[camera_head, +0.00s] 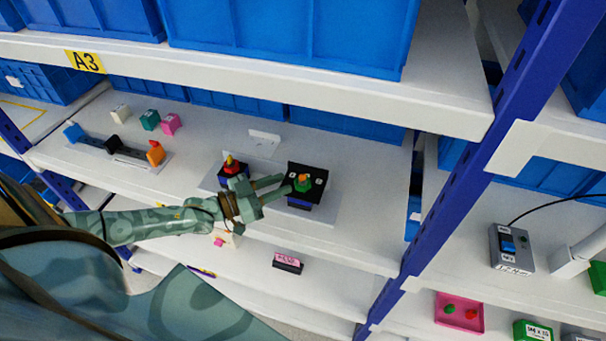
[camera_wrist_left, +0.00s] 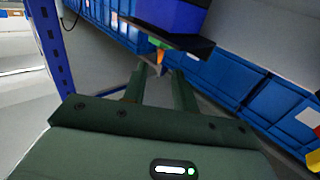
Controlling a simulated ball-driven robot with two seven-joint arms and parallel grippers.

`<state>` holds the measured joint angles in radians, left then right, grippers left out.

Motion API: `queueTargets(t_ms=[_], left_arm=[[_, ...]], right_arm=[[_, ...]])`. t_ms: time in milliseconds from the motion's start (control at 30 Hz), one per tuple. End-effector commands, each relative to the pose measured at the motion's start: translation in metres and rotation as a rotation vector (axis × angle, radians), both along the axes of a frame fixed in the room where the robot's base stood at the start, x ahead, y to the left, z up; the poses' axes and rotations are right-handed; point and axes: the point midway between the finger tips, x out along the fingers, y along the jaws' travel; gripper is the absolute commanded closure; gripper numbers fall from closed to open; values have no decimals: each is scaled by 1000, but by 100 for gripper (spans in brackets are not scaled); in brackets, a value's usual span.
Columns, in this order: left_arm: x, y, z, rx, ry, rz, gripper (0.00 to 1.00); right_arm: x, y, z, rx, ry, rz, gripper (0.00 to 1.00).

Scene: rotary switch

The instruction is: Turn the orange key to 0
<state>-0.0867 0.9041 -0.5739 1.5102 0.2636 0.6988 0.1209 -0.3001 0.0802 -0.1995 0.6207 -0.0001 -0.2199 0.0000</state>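The orange key (camera_head: 303,178) stands on a green round base on top of a black-topped switch box (camera_head: 318,174) with a blue lower part. Two white labels flank the key; I cannot read them. My left gripper (camera_head: 287,184) reaches in from the left, its two fingers apart and pointing at the key. In the left wrist view the orange key (camera_wrist_left: 162,53) shows just beyond and between the fingertips (camera_wrist_left: 161,68), with the black plate (camera_wrist_left: 190,42) above it. I cannot tell whether the fingers touch the key. My right gripper is not in view.
A second switch with a red and yellow knob (camera_head: 231,167) stands just left, behind my gripper. Coloured blocks (camera_head: 150,121) sit further left. A blue upright post (camera_head: 425,215) stands to the right. The shelf above (camera_head: 300,84) overhangs the back.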

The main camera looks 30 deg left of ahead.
Motion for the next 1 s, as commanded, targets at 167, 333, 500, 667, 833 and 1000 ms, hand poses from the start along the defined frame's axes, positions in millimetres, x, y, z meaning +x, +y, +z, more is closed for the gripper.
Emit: queueTargets(t_ms=[167,333,500,667,833,1000], left_arm=[[35,-22,1,-1,-3,0,72],[54,-34,0,-1,1,0,72],[60,-37,0,1,2,0,72],[61,-38,-1,1,2,0,72],[60,-37,0,1,2,0,100],[60,-37,0,1,2,0,100]], right_arm=[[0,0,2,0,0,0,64],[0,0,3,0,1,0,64],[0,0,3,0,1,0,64],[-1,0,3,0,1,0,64],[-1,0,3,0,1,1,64],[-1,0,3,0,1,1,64]])
